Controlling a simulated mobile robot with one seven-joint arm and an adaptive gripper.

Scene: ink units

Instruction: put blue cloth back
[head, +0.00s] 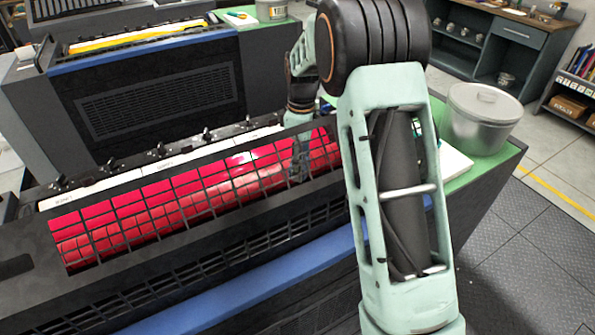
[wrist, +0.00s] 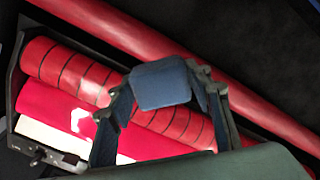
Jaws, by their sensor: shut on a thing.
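My gripper (head: 300,160) reaches down in front of the red rollers behind the black guard grid of the ink unit in the head view; the forearm partly covers this area. In the wrist view a folded dark blue cloth (wrist: 160,85) sits between the two fingers, and the gripper is shut on it. Red rollers (wrist: 75,72) lie behind and below the cloth. I cannot tell whether the cloth touches a roller. In the head view the cloth is too small and dark to make out clearly.
The black guard grid (head: 130,212) spans the front of the unit. A green side top (head: 488,172) holds a silver lidded pot (head: 482,118) and a white pad (head: 453,162). A second press unit (head: 150,95) stands behind. Open floor (head: 535,235) lies at right.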

